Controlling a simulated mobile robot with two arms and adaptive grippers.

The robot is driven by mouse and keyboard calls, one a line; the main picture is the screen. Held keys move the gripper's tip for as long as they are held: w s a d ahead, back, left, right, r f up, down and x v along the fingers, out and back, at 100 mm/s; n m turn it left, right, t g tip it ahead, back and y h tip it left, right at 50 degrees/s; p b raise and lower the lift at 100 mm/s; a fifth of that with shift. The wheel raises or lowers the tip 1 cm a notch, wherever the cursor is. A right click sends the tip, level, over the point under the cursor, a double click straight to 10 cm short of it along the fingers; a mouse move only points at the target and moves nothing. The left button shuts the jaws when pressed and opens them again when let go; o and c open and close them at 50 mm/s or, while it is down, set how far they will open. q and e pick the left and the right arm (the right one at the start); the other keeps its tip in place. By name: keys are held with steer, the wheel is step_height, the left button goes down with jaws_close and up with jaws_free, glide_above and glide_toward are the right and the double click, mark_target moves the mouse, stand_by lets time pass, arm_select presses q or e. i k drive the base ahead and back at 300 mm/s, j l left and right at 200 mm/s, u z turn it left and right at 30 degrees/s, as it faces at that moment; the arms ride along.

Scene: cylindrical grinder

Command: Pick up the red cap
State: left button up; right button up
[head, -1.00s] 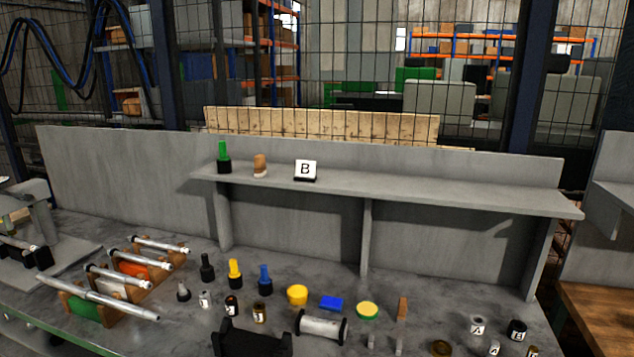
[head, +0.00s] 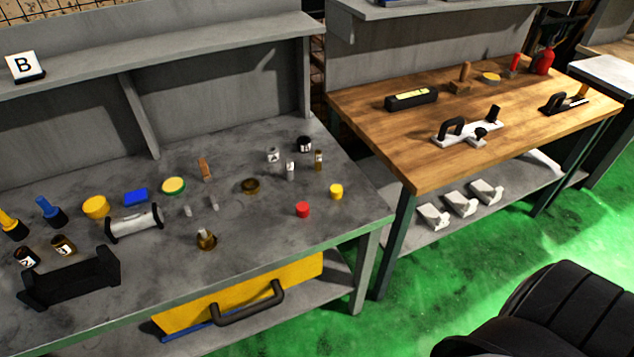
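The red cap (head: 302,209) is a small red cylinder standing on the grey workbench (head: 290,255), near its right front corner. A yellow cap (head: 336,191) of similar size stands just right of and behind it, apart from it. Nothing covers the red cap. Neither of my grippers shows in the head view.
A brass-coloured piece (head: 206,240) and a dark ring (head: 250,185) lie left of the red cap. Small bottles stand behind it. A wooden table (head: 400,150) holds tools at the right. Green floor lies between.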

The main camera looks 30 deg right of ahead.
mark_target(302, 207)
steer(key=z, duration=0.85)
steer(key=i+j, duration=0.15)
steer(key=j, duration=0.2)
steer(key=i+j+u, duration=0.1)
steer(key=j, duration=0.3)
steer(key=i+j, duration=0.25)
steer(key=k+j+u, duration=0.05)
steer(key=j, duration=0.05)
